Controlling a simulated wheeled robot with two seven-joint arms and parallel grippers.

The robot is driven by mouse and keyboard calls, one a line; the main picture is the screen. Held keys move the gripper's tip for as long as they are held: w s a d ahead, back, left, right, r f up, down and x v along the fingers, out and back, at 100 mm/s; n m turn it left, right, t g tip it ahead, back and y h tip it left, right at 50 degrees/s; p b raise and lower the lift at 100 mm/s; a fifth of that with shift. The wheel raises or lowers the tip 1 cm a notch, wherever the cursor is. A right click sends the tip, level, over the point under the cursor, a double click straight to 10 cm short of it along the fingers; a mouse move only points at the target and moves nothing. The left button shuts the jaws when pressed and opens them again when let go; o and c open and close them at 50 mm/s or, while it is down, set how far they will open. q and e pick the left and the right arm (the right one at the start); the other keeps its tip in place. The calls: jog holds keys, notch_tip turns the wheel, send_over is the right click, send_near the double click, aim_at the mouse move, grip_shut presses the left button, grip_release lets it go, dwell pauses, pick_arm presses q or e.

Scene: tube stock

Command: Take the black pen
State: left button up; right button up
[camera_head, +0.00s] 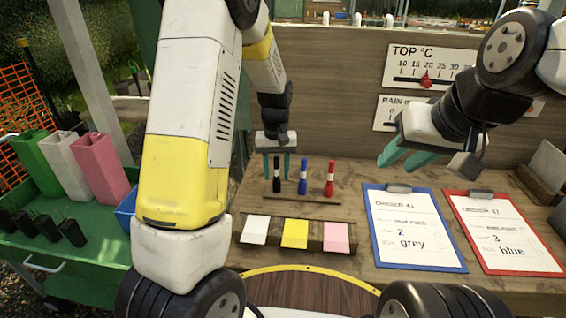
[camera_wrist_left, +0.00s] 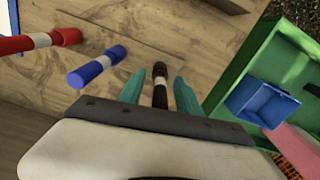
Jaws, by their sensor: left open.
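The black pen (camera_head: 276,175) stands upright at the left of a row of three pens on the wooden table. My left gripper (camera_head: 276,166) is open, with its teal fingers on either side of the black pen. In the left wrist view the black pen (camera_wrist_left: 160,86), with a white band, shows between the two open fingers (camera_wrist_left: 158,90). I cannot tell whether the fingers touch it. The blue pen (camera_head: 303,178) and red pen (camera_head: 329,179) stand to its right. My right gripper (camera_head: 408,158) hangs empty and open above the table, over the clipboards.
White, yellow and pink cards (camera_head: 294,234) lie in front of the pens. A blue clipboard (camera_head: 413,258) and a red clipboard (camera_head: 503,262) lie at the right. A green cart (camera_head: 85,255) with colored containers stands at the left.

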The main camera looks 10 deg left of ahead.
pick_arm(q)
grip_shut()
jog(key=shift+r, duration=0.15)
